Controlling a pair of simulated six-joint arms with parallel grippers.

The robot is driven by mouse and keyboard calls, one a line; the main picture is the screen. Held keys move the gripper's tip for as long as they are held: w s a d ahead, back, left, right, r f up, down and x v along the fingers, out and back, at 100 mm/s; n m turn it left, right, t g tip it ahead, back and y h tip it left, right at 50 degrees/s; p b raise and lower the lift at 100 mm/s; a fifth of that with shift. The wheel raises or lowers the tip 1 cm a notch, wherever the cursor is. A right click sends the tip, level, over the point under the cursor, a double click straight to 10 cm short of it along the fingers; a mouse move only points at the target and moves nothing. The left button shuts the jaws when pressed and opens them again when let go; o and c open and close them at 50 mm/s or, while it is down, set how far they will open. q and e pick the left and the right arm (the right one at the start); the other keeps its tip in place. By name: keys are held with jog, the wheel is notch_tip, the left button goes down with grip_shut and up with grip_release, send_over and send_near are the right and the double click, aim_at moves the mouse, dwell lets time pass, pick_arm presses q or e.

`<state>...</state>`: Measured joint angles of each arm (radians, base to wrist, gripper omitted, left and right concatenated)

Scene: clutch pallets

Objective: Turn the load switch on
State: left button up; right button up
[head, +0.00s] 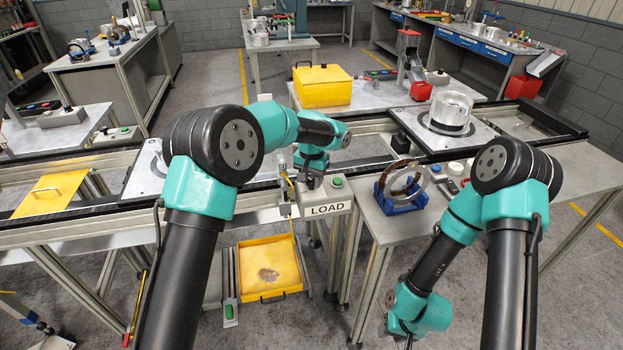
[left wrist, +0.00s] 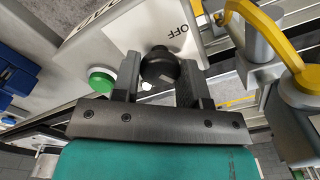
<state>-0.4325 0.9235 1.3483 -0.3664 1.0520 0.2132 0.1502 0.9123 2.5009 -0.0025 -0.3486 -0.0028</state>
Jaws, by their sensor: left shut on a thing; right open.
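The load switch is a black round knob (left wrist: 160,66) on a light grey control box (head: 330,196) labelled LOAD. The word OFF shows beside the knob in the left wrist view. My left gripper (left wrist: 161,88) is shut on the knob, one finger on each side. In the head view my left gripper (head: 311,180) is at the top of the box and hides most of the knob. A green button (head: 337,182) sits on the same box and also shows in the left wrist view (left wrist: 101,80). My right gripper (head: 400,336) is low at the bottom edge, partly out of frame, open and away from the box.
A yellow lever (left wrist: 260,25) stands close beside the left gripper. A blue cradle (head: 403,204) with a ring part is on the table right of the box. A yellow tray (head: 283,292) is below. A metal drum (head: 452,108) stands on a pallet at the back right.

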aim_at(311, 180)
pick_arm(q)
jog(key=o, duration=0.9)
notch_tip(311, 180, up, 17)
jog(key=shift+r, duration=0.2)
dwell(0.3)
